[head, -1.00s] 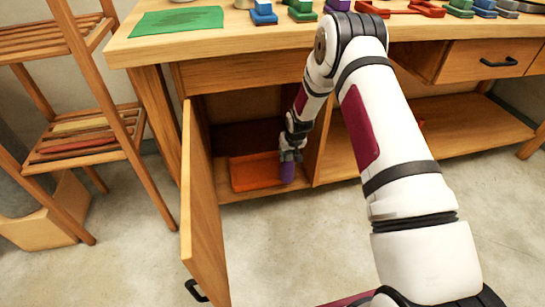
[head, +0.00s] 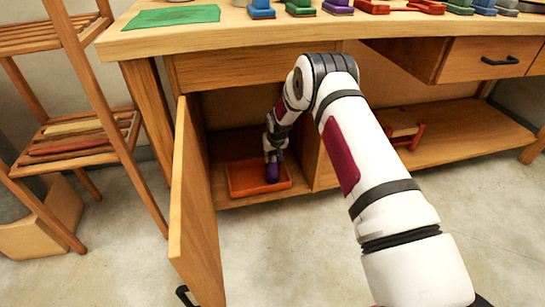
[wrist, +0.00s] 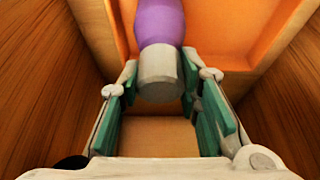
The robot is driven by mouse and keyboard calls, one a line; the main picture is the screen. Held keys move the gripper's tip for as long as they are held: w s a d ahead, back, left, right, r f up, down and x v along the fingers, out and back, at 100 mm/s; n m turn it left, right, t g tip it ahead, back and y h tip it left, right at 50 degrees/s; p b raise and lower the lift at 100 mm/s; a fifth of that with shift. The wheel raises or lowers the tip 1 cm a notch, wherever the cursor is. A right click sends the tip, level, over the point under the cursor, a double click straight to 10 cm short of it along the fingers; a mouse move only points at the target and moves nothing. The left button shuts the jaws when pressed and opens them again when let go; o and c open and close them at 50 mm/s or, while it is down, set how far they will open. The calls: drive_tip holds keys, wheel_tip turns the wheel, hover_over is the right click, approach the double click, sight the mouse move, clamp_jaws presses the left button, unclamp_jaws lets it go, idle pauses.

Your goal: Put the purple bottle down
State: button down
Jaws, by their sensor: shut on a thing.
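The purple bottle (head: 272,173) is in the lower cabinet, at the orange tray (head: 243,190). In the wrist view the purple bottle (wrist: 160,22) has a pale grey cap, and the cap is between the green pads of my gripper (wrist: 160,95). My gripper (head: 272,152) is shut on the bottle from above in the head view. The bottle is over the right part of the tray; I cannot tell whether its base touches the tray floor. The orange tray's wall (wrist: 225,58) shows around the bottle in the wrist view.
The open cabinet door (head: 195,205) stands left of the tray. The cabinet's wooden side walls (wrist: 45,75) are close on both sides of my gripper. A wooden rack (head: 85,135) stands at the left. The bench top (head: 240,37) is above, with several coloured things on it.

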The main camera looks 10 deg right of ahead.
sight(274, 172)
drive_tip(key=c, duration=1.2)
unclamp_jaws()
drive_tip(key=shift+f, duration=0.1)
drive_tip(key=p+v, duration=0.3)
drive_tip(key=v, duration=0.4)
drive_tip(key=shift+s+r, duration=0.1)
drive_tip(key=shift+r, duration=0.3)
